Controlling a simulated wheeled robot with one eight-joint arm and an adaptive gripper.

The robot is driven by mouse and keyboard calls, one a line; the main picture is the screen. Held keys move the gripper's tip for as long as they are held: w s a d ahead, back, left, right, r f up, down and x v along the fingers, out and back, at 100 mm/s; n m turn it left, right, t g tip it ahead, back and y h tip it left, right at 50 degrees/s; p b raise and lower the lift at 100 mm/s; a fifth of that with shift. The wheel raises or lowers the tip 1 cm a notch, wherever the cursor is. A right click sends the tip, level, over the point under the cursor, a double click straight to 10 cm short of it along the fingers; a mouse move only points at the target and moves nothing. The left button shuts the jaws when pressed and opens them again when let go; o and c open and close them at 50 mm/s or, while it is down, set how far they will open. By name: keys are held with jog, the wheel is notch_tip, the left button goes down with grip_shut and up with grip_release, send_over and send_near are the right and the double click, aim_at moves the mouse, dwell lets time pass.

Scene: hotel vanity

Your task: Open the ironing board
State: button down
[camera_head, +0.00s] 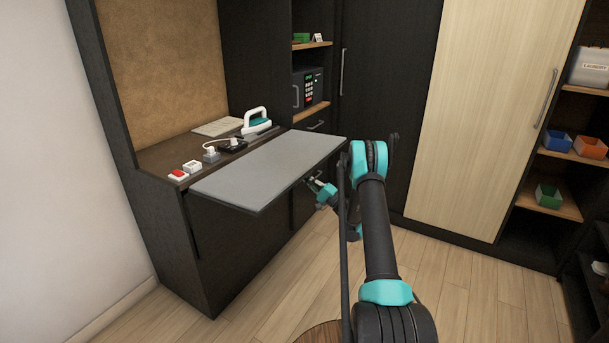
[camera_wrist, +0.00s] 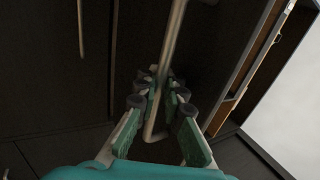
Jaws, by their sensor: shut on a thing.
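The ironing board (camera_head: 270,170) is a flat grey panel that sticks out, roughly level, from the front of the dark vanity cabinet. My gripper (camera_head: 317,184) is at the board's front right edge, slightly below its top surface, partly hidden by my arm. In the wrist view, my gripper (camera_wrist: 160,88) has its teal-padded fingers on either side of a long pale metal bar handle (camera_wrist: 174,35) and is shut on it. The handle's lower end bends into an L between the fingers. The head view does not show the handle clearly.
A white and teal iron (camera_head: 257,121), a notebook (camera_head: 217,127) and small plugs or blocks (camera_head: 192,166) lie on the countertop behind the board. A safe (camera_head: 312,88) sits on a shelf. A pale wardrobe door (camera_head: 480,110) is to the right. The wooden floor (camera_head: 455,290) is open there.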

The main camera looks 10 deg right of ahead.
jog(key=shift+d+f, duration=0.25)
dwell(0.3)
jog(key=c, duration=1.9)
grip_release()
jog(key=shift+a, duration=0.1)
jog(key=v, duration=1.2)
jog(key=shift+f, duration=0.15)
